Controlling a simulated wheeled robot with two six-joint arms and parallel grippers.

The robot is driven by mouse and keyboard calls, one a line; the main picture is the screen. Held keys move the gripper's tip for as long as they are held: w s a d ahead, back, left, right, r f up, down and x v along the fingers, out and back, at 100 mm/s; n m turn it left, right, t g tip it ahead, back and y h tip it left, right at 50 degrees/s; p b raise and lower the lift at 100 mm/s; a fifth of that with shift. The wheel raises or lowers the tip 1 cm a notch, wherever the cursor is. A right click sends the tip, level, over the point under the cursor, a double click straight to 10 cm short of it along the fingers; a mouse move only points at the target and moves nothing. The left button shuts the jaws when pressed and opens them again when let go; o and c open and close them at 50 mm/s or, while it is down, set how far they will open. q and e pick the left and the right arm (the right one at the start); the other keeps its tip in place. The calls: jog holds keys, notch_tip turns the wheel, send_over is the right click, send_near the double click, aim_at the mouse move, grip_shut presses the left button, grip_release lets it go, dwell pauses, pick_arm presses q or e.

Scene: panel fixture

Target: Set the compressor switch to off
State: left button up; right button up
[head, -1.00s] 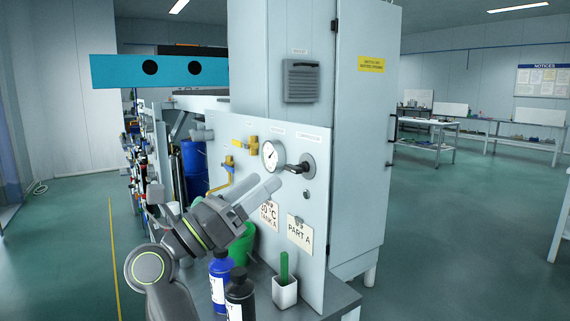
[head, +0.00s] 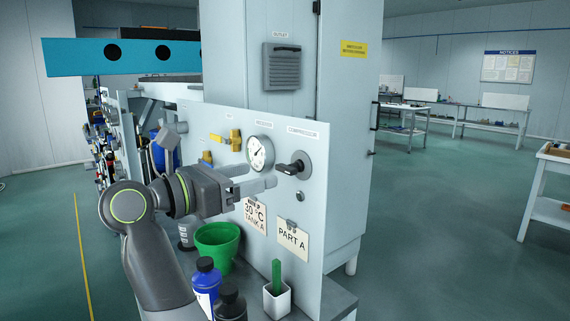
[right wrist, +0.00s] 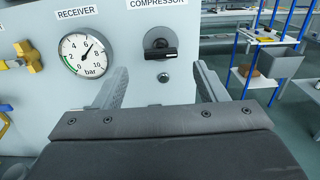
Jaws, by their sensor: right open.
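The compressor switch (head: 292,168) is a black knob with a bar handle on a round grey plate, under the COMPRESSOR label on the pale panel (head: 320,215). In the right wrist view the gripper (right wrist: 160,75) shows both fingers apart, with a gap to the switch. My left gripper is out of view.
A round gauge (head: 260,153) is left of the switch, with yellow valves (head: 234,140) further left. A small button (head: 300,196) and hanging tags (head: 292,238) are below. A green bucket (head: 218,243), bottles (head: 206,280) and a white cup (head: 277,300) stand on the ledge.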

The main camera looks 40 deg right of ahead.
aim_at(282, 168)
jog(key=d, duration=0.5)
jog(key=d+p, duration=0.1)
jog(key=d, duration=0.1)
jog(key=shift+w+d, duration=0.15)
jog(key=shift+w, duration=0.1)
jog(key=shift+d, duration=0.55)
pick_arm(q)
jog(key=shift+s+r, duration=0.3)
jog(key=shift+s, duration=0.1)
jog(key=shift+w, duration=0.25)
pick_arm(e)
jog(key=shift+c, duration=0.4)
